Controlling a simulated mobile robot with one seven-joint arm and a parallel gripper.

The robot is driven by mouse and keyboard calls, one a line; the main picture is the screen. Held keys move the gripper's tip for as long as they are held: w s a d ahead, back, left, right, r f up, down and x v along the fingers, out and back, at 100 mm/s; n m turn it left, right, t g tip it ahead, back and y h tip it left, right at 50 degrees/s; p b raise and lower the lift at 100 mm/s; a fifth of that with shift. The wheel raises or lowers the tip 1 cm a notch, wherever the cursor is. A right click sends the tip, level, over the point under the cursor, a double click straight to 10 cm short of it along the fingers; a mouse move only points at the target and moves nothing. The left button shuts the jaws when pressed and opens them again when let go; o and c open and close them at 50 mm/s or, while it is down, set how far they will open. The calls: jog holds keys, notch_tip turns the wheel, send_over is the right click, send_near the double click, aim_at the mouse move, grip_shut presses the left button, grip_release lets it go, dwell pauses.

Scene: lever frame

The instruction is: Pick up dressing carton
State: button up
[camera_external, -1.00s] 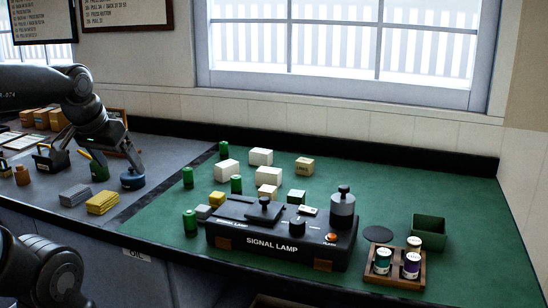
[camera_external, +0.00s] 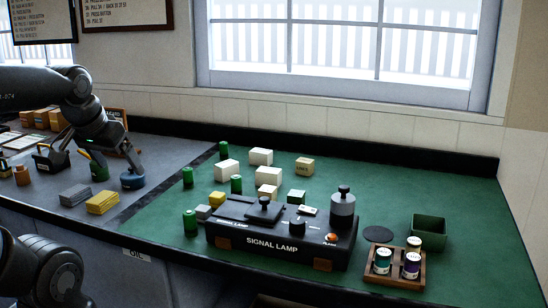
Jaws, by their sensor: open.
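Several white cartons stand on the green mat behind the signal lamp: one at the left (camera_external: 227,170), one at the back (camera_external: 261,157) and one in the middle (camera_external: 268,175). Their labels are too small to read, so I cannot tell which is the dressing carton. A smaller tan-topped carton (camera_external: 304,167) stands to their right. My gripper (camera_external: 115,168) is open over the grey counter at the left, well apart from the cartons.
The black signal lamp box (camera_external: 275,245) fills the mat's front middle. Green cylinders (camera_external: 190,222) stand at the left. A wooden rack (camera_external: 398,270) with jars and a green open bin (camera_external: 428,231) are at the right. Yellow (camera_external: 103,201) and grey (camera_external: 75,195) blocks lie on the counter.

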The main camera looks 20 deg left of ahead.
jog(key=shift+o, duration=0.4)
jog(key=w+d+r, duration=0.1)
jog(key=w+r, duration=0.2)
jog(key=w, duration=0.4)
jog(key=w+r, duration=0.3)
jog(key=w, duration=0.5)
jog(key=m+g, duration=0.1)
send_over(261, 151)
jog(key=s, duration=0.4)
notch_tip(261, 151, down, 13)
jog(key=shift+h, duration=0.3)
jog(key=x, duration=1.1)
jog(key=shift+w+a+f, duration=0.1)
jog(key=shift+a+f, duration=0.05)
jog(key=shift+a, duration=0.25)
jog(key=c, duration=1.1)
